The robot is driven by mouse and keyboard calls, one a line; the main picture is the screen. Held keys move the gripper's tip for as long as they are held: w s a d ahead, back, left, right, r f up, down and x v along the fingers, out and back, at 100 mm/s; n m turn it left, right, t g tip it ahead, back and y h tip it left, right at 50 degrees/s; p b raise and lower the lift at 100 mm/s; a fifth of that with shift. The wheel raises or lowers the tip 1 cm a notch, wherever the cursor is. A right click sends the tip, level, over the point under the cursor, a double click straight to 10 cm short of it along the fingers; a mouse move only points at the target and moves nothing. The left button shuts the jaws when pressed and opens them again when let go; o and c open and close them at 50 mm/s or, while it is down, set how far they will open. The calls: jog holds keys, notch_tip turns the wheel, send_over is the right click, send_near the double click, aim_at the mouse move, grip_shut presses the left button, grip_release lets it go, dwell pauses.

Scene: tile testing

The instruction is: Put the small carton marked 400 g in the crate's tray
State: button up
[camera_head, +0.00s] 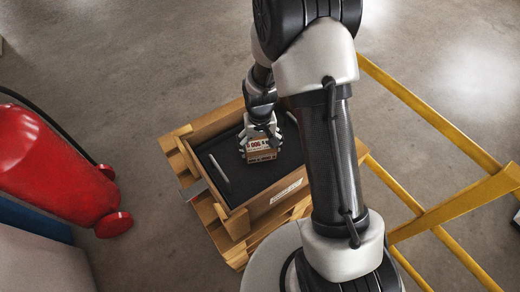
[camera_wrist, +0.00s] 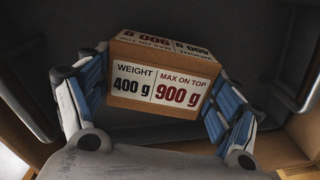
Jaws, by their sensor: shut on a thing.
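The small carton (camera_wrist: 160,84) is brown with a white label reading weight 400 g and max on top 900 g. It also shows in the head view (camera_head: 261,155). My gripper (camera_head: 262,140) is shut on it, with blue-padded fingers on the carton's two sides in the wrist view (camera_wrist: 158,100). The wooden crate (camera_head: 218,119) holds a black tray (camera_head: 232,178). The carton is over the inside of the tray in the head view. I cannot tell whether its underside touches the tray floor.
The crate stands on a wooden pallet (camera_head: 236,254). A red fire extinguisher (camera_head: 55,165) is at the left. Yellow rails (camera_head: 440,215) stand at the right. Pale handles or bars line two sides of the tray. My arm hides part of the crate's right side.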

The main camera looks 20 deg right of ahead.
jog(key=shift+f, duration=0.9)
jog(key=shift+f+b, duration=0.25)
jog(key=shift+b, duration=0.05)
jog(key=o, duration=1.3)
jog(key=shift+r, duration=0.15)
notch_tip(320, 180, up, 12)
jog(key=p, duration=0.4)
notch_tip(320, 180, up, 11)
jog(key=t, duration=0.1)
send_over(260, 146)
jog(key=s, duration=0.3)
jog(key=s+r+t, duration=0.1)
jog(key=s+r, duration=0.5)
jog(key=s, duration=0.3)
jog(key=s+r+n+t, duration=0.1)
jog(key=s+r+t, duration=0.1)
jog(key=s+r, duration=0.5)
jog(key=shift+s+t, duration=0.3)
jog(key=shift+s, duration=0.9)
